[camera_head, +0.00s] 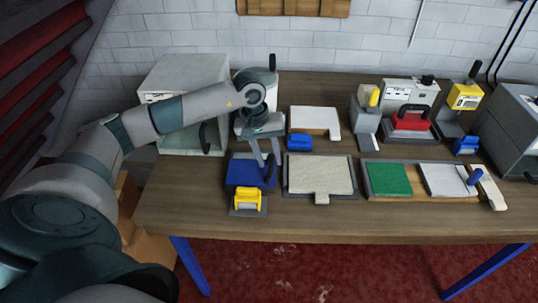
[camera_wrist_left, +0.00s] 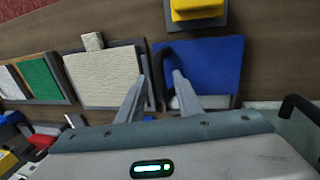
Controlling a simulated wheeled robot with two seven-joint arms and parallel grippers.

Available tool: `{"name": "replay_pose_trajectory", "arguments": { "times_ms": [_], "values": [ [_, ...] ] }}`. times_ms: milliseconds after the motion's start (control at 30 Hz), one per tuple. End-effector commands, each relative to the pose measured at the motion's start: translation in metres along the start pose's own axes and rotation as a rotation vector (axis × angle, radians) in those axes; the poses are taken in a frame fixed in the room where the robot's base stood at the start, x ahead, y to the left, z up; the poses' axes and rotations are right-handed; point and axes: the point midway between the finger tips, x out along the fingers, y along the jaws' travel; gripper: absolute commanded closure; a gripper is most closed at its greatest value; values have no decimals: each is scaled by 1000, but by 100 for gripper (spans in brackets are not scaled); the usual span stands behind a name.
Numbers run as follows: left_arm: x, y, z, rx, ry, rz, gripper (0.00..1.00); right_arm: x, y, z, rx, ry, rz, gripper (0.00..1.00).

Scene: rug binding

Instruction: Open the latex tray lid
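A tray with a blue lid (camera_head: 243,172) sits on the table below my left arm; I take this as the latex tray, and the lid lies flat. A black handle (camera_head: 269,169) stands at the lid's right side. My left gripper (camera_head: 266,156) points down over the lid's right part, fingers apart. In the left wrist view, the blue lid (camera_wrist_left: 211,65) fills the upper middle, and the black handle (camera_wrist_left: 160,72) shows between the tips of the open left gripper (camera_wrist_left: 158,78). Whether the fingers touch the handle I cannot tell. My right gripper is not in view.
A beige rug piece (camera_head: 320,174) in a grey tray lies right of the blue lid. A yellow block (camera_head: 247,195) stands in front of it. A grey cabinet (camera_head: 180,75) stands behind left. A green panel (camera_head: 388,179) and several tools occupy the right side.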

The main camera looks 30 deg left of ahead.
Motion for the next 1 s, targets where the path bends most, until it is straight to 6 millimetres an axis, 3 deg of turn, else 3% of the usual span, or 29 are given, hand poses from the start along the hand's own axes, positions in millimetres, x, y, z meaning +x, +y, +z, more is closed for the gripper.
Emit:
{"name": "replay_pose_trajectory", "arguments": {
  "times_ms": [400, 533, 567, 1000],
  "values": [
    [7, 0, 0, 0, 0, 0, 68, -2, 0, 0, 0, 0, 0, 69],
    [6, 0, 0, 0, 0, 0, 99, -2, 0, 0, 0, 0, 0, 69],
    [6, 0, 0, 0, 0, -1, 100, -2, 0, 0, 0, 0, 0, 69],
    [6, 4, -7, -2, 1, 23, 100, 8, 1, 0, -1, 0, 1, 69]
  ]
}}
